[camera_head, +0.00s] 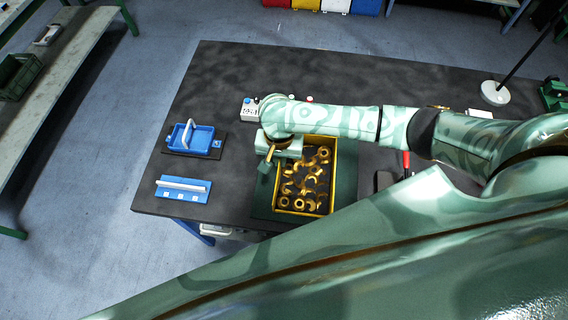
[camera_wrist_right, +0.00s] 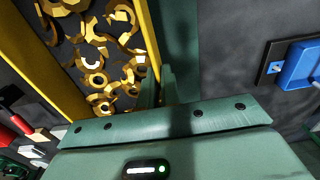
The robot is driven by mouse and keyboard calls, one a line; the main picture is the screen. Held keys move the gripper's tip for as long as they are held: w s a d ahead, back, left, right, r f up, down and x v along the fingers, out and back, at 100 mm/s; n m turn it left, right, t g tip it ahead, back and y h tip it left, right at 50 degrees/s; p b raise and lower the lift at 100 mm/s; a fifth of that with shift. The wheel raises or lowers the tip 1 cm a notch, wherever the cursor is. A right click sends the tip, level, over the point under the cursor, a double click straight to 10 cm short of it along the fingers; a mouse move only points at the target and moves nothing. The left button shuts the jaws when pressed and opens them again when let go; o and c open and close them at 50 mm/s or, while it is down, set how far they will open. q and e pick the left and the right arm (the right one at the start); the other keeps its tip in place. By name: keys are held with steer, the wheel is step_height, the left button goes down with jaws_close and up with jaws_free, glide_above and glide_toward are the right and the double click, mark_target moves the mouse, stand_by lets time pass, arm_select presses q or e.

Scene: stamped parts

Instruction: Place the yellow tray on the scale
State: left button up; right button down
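The yellow tray (camera_head: 334,172) holds several brass-coloured stamped parts and rests on a dark green mat on the black table. In the right wrist view its yellow wall (camera_wrist_right: 147,35) runs down between my right fingertips. My right gripper (camera_head: 287,151) is at the tray's left wall, near its far left corner. In the right wrist view its fingers (camera_wrist_right: 159,88) stand close together, one on each side of the wall, and look shut on it. My left gripper is not in view. I cannot tell which thing is the scale.
A blue tray with a white handle (camera_head: 203,139) and a blue block with a white bar (camera_head: 169,192) lie at the table's left. A small white box with buttons (camera_head: 250,111) stands behind my gripper. A red-handled thing (camera_head: 406,160) lies right of the tray.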

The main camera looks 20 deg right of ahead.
mark_target(307, 167)
steer(key=shift+w+d+f, duration=0.2)
steer(key=shift+d+f, duration=0.1)
steer(key=shift+f, duration=0.05)
steer(key=f+b, duration=0.2)
steer(key=f, duration=0.1)
steer(key=d+f+b, duration=0.1)
steer(key=shift+w+d+f, duration=0.1)
steer(key=shift+w+f, duration=0.2)
steer(key=shift+w, duration=0.05)
steer(key=shift+r, duration=0.1)
steer(key=c, duration=2)
jaws_free()
steer(key=shift+s, duration=0.1)
steer(key=o, duration=0.4)
